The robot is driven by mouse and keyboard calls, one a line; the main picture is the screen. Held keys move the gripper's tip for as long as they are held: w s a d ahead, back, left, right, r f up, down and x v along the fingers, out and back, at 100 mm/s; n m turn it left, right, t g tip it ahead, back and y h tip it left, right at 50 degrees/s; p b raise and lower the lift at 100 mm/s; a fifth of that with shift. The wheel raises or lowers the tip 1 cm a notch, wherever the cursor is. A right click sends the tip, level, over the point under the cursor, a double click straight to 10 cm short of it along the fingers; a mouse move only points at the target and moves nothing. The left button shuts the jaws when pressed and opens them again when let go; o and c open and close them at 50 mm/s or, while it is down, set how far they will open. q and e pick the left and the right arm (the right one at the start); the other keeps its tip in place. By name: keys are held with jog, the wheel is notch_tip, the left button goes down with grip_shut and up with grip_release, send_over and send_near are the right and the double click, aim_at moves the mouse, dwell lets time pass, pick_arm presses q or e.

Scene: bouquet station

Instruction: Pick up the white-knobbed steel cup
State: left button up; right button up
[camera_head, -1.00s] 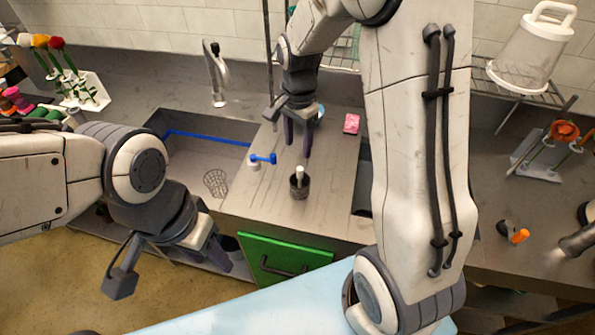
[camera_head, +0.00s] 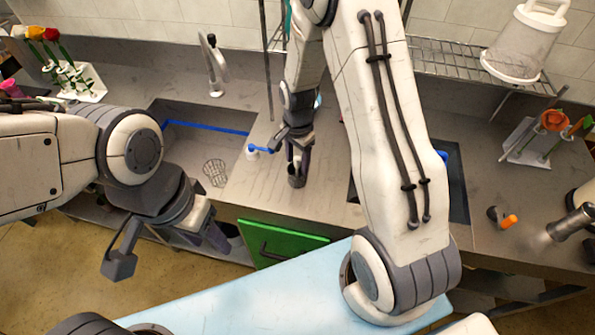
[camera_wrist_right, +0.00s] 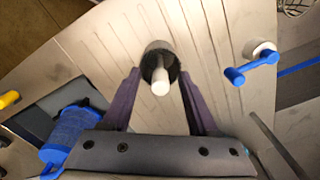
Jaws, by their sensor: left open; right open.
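The steel cup (camera_head: 296,181), dark with a white knob, stands upright on the counter right of the sink. In the right wrist view the cup (camera_wrist_right: 150,57) shows from above, its white knob (camera_wrist_right: 160,87) pointing toward the camera. My right gripper (camera_head: 301,166) is open and points down over the cup. In the wrist view its fingers lie on either side of the cup, with gaps visible; contact is not seen. The fingers partly hide the knob in the head view. My left gripper (camera_head: 220,238) is open and empty, low in front of the sink.
A blue-handled item (camera_head: 258,150) stands left of the cup, near the sink (camera_head: 185,145). A blue container (camera_wrist_right: 70,130) shows at the wrist view's lower left. A green drawer front (camera_head: 283,241) is below the counter. An orange-tipped object (camera_head: 507,220) lies right.

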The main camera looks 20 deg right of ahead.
grip_shut()
dwell(1.4)
